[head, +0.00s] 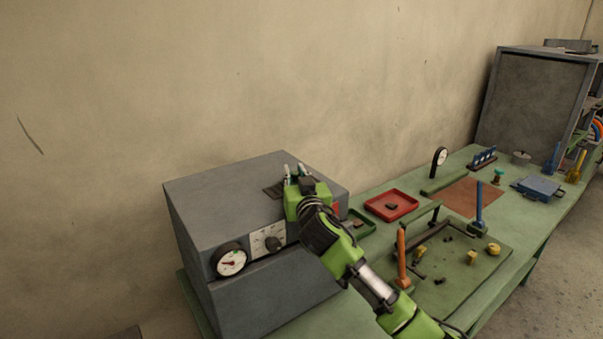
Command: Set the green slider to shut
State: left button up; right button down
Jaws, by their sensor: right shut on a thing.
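A grey box (226,190) stands on the green bench, with a dark slotted plate (274,191) on its top near the right front. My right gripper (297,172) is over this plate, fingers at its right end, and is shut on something. That fits the green slider, but my gripper hides its knob, so its colour and position cannot be read. My left gripper is not in view.
The box front carries a gauge (231,262) and a dark rotary knob (273,243). To the right are a red tray (391,204), a tool board (500,262) with upright handles, and a blue box (538,188). My right arm passes over the bench front.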

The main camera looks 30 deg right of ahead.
aim_at(279, 191)
jog(key=a, duration=0.5)
jog(key=shift+s+b, duration=0.3)
jog(key=shift+b, duration=0.05)
jog(key=shift+d+f, duration=0.1)
jog(key=c, duration=2)
grip_release()
jog(key=shift+o, duration=0.4)
jog(key=shift+s, duration=0.2)
jog(key=v, duration=1.1)
jog(key=shift+s+a, duration=0.25)
jog(key=shift+s, duration=0.1)
